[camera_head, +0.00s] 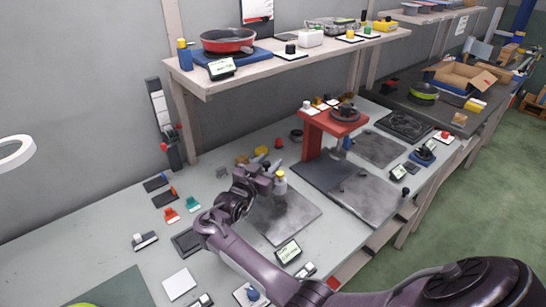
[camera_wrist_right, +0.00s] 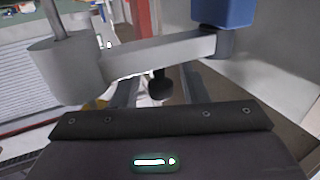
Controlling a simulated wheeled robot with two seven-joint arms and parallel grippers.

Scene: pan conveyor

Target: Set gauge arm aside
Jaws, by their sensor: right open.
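My right gripper (camera_head: 272,170) is open above the left grey plate on the bench in the head view, next to a small grey cylinder with a yellow top (camera_head: 280,184). In the right wrist view, a grey arm (camera_wrist_right: 160,55), likely the gauge arm, crosses close ahead. It has a round hub at its left end and a blue block (camera_wrist_right: 220,12) at its right. A black knob (camera_wrist_right: 160,84) hangs below it, lined up between my open fingers (camera_wrist_right: 157,92). I cannot tell whether they touch it. My left gripper is not in view.
A red stand (camera_head: 312,140) carrying a dark pan (camera_head: 345,112) is to the right of my right gripper. A shelf (camera_head: 290,62) with a red pan (camera_head: 228,40) overhangs the back. Small tools and blocks lie around the bench. The left plate (camera_head: 300,222) has bare room at its front.

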